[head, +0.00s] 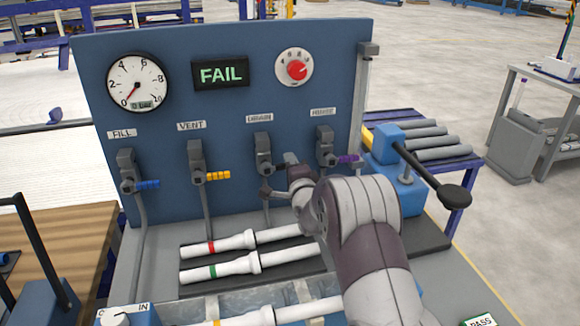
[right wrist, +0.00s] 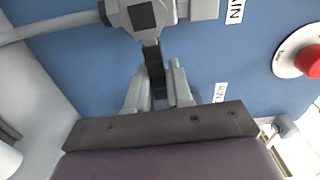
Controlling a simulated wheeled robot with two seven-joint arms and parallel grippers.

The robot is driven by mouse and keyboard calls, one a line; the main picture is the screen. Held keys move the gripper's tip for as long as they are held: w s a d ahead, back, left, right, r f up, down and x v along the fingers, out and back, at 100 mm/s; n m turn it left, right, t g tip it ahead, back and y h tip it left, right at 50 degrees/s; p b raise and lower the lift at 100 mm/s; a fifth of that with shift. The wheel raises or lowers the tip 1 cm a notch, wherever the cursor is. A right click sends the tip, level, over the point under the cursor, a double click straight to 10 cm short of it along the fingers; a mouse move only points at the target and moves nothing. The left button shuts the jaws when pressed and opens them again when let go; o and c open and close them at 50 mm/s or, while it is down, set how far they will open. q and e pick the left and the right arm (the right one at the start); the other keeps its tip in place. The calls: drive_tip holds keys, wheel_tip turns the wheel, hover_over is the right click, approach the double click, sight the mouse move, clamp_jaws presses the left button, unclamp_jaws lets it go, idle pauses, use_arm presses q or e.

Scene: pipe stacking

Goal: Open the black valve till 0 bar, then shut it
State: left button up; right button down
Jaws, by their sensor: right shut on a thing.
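The black valve (head: 264,160) under the DRAIN label (head: 259,118) is on the blue panel. My right gripper (head: 286,168) is at its right side, shut on the black handle. In the right wrist view the handle (right wrist: 153,68) runs from the valve body (right wrist: 145,14) down between the fingers (right wrist: 156,90). The handle points right along the panel, about level like the handles beside it. The gauge (head: 138,82) needle is near 0 and its small readout shows 0 bar. My left gripper is out of view.
A display (head: 221,74) reads FAIL, beside a red knob (head: 297,70). Other valves have blue (head: 147,184), yellow (head: 218,176) and purple (head: 348,159) handles; the purple one is close right of my gripper. White pipes (head: 218,246) lie below. A black-knobbed lever (head: 455,195) sticks out at right.

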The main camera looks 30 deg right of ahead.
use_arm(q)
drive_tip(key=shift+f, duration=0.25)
use_arm(e)
drive_tip(key=shift+f+m, duration=0.3)
drive_tip(key=shift+m, duration=0.1)
drive_tip(key=c, duration=1.1)
unclamp_jaws()
use_arm(q)
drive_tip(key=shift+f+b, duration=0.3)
drive_tip(key=shift+b, duration=0.15)
use_arm(e)
drive_tip(key=v, duration=1.2)
drive_tip(key=shift+s, duration=0.4)
